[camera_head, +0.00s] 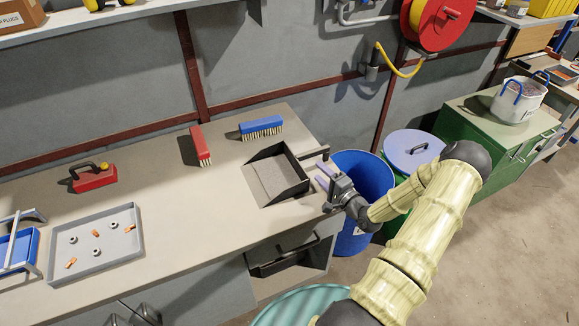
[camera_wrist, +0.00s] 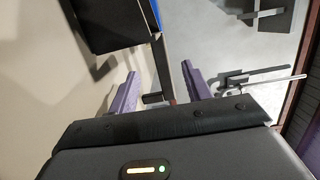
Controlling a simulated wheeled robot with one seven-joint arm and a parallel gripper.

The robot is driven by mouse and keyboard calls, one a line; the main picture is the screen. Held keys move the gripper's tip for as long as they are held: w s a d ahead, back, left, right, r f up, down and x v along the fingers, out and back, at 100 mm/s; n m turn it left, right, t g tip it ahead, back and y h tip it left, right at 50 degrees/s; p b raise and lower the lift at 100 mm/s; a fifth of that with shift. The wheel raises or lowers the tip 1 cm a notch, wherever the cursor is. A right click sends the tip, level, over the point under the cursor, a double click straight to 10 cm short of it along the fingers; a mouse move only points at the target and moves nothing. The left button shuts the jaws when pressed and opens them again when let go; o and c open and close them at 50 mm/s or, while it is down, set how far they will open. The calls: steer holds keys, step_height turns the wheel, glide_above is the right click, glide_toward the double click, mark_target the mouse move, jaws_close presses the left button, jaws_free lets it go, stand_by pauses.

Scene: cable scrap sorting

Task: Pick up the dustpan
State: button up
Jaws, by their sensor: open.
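The dustpan (camera_head: 277,180) is black with a grey inner floor and lies at the right end of the workbench. Its dark handle (camera_head: 315,153) points right, towards the bench edge. In the wrist view the dustpan's black body (camera_wrist: 108,28) is at the top left, and a dark bar from it, seemingly the handle (camera_wrist: 164,70), reaches down between the fingers. My gripper (camera_head: 323,178) has purple fingers, is open, and is at the bench's right edge beside the handle. In the wrist view my gripper (camera_wrist: 160,80) has a finger on each side of the bar, apparently without contact.
A grey tray (camera_head: 95,272) of small parts is at the left. A blue bin (camera_head: 366,172) and a green bin (camera_head: 411,150) stand right of the bench. The bench's middle is clear.

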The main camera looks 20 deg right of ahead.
mark_target(303, 158)
steer(key=x, duration=0.5)
steer(key=shift+p, duration=0.35)
steer(key=x, duration=0.1)
steer(key=p+x, duration=0.1)
steer(key=x, duration=0.3)
steer(key=shift+a+p, duration=0.3)
steer(key=shift+p, duration=0.05)
jaws_close()
